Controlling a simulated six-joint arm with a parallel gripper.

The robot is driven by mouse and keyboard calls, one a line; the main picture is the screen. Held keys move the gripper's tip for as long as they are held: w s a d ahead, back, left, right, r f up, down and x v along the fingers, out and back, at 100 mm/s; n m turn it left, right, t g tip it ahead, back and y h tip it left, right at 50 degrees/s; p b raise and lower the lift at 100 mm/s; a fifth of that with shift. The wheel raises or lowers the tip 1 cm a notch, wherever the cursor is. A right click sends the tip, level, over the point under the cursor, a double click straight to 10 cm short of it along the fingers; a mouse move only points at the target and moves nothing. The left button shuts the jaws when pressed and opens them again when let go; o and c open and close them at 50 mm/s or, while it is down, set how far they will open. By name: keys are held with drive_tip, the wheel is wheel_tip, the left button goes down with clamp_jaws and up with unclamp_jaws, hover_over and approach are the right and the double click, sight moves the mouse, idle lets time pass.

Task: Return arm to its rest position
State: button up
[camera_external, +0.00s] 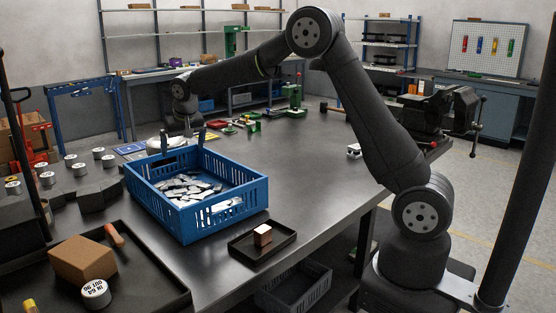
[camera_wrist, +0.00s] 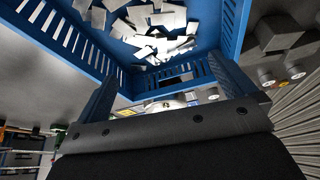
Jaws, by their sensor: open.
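My arm (camera_external: 362,110) arches from its base at the right of the external view, over the table, to the far side of the blue crate. My gripper (camera_external: 183,138) hangs at the crate's far end with its two fingers apart. In the wrist view my gripper (camera_wrist: 145,98) is open, with nothing between the fingers. The blue crate (camera_external: 222,215) stands on the dark table and holds many loose silvery pieces (camera_external: 188,188). In the wrist view the crate wall (camera_wrist: 229,35) is close beyond the fingertips. I cannot tell whether the fingers touch it.
A small black tray (camera_external: 279,246) with a copper-and-white block (camera_external: 263,236) stands in front of the crate. A larger dark tray (camera_external: 150,294) at front left holds a brown box (camera_external: 83,260). White-topped cylinders (camera_external: 47,179) stand at left. The table right of the crate (camera_external: 315,165) is mostly clear.

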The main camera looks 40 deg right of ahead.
drive_tip(key=d+m, duration=0.2)
drive_tip(key=d, duration=0.7)
drive_tip(key=shift+h, duration=0.4)
